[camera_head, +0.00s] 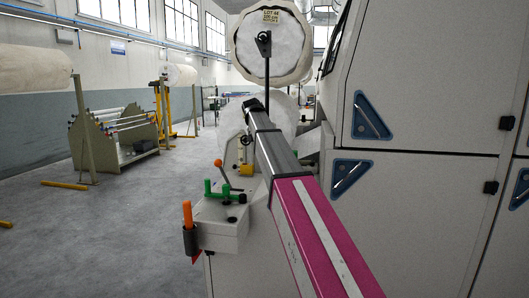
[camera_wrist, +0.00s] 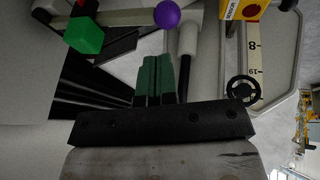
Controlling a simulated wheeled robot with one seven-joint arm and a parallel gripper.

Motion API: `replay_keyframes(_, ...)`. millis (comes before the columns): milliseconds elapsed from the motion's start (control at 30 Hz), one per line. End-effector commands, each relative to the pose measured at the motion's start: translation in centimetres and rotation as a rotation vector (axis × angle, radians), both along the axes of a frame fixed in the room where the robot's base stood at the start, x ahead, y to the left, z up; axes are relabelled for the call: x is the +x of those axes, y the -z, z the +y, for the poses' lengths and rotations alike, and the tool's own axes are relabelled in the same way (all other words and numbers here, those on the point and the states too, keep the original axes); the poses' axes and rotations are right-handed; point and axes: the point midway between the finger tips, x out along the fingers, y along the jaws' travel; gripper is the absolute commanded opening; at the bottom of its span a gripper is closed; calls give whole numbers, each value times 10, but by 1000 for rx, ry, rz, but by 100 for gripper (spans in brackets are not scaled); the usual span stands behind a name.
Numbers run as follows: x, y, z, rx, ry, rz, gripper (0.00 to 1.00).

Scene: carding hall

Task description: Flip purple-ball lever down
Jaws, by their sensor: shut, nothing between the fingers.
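The purple ball (camera_wrist: 167,14) shows near the top edge of the wrist view. A pale bar (camera_wrist: 125,18) runs up to it from the left, and a pale post (camera_wrist: 187,42) stands just right of it. I cannot tell the lever's exact tilt. My gripper's green fingers (camera_wrist: 155,78) are together and empty, pointing towards the ball with a gap in the picture between them. In the head view my arm reaches forward past the machine's control ledge; its end (camera_head: 254,105) is seen from behind and the purple ball is hidden.
Below the box are a numbered scale (camera_wrist: 254,62) and black round knob (camera_wrist: 241,90). The head view shows an orange-ball lever (camera_head: 218,163), ledge (camera_head: 218,228) and cabinet (camera_head: 420,230).

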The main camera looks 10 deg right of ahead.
Motion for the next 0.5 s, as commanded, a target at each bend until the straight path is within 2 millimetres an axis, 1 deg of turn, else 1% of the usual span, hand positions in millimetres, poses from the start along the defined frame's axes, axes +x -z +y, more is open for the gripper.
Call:
replay_keyframes(33,-2,-11,5,0,-1,-3,0)
replay_keyframes(200,-10,-39,17,-2,-2,-3,0)
replay_keyframes(333,-14,-53,23,-2,0,-3,0)
replay_keyframes(500,-17,-61,26,-2,0,-3,0)
